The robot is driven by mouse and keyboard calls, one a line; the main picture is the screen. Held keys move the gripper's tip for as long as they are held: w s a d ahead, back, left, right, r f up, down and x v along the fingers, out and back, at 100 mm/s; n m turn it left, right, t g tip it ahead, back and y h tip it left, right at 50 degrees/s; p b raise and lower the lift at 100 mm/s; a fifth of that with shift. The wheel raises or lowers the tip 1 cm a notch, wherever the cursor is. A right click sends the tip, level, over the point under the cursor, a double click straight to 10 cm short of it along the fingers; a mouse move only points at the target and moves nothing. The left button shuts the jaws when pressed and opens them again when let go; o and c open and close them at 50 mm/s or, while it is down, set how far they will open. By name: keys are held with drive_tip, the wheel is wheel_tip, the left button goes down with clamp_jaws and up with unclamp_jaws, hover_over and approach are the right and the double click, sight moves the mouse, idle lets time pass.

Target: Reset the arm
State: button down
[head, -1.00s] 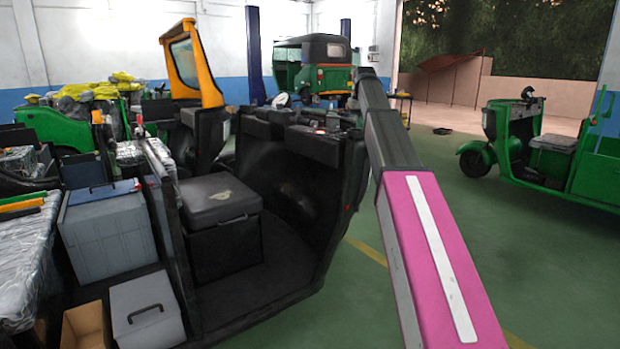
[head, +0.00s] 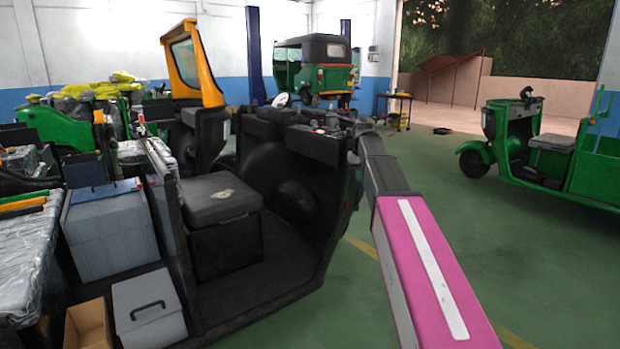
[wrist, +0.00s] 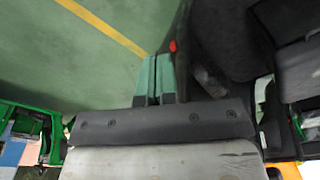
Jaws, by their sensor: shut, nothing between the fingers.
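My gripper (wrist: 157,62) shows in the wrist view with its two teal fingers side by side, shut and empty. The fingers point over the green floor (wrist: 80,60), next to the dark edge of the rickshaw body (wrist: 215,45). In the head view my pink and grey arm reaches forward on the right side of the black rickshaw body (head: 285,190). The fingers cannot be made out in the head view.
A grey box (head: 108,235), a lidded box (head: 148,310) and an open cardboard box (head: 88,325) stand at the left. A green rickshaw (head: 545,160) stands at the right. Another stands on a lift (head: 315,68) at the back.

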drive_tip(key=s+f+g, duration=0.1)
drive_tip(key=s+f, duration=3)
drive_tip(key=f, duration=0.3)
drive_tip(key=shift+s+m, duration=0.2)
drive_tip(key=shift+m, duration=0.2)
drive_tip(key=shift+f, duration=0.1)
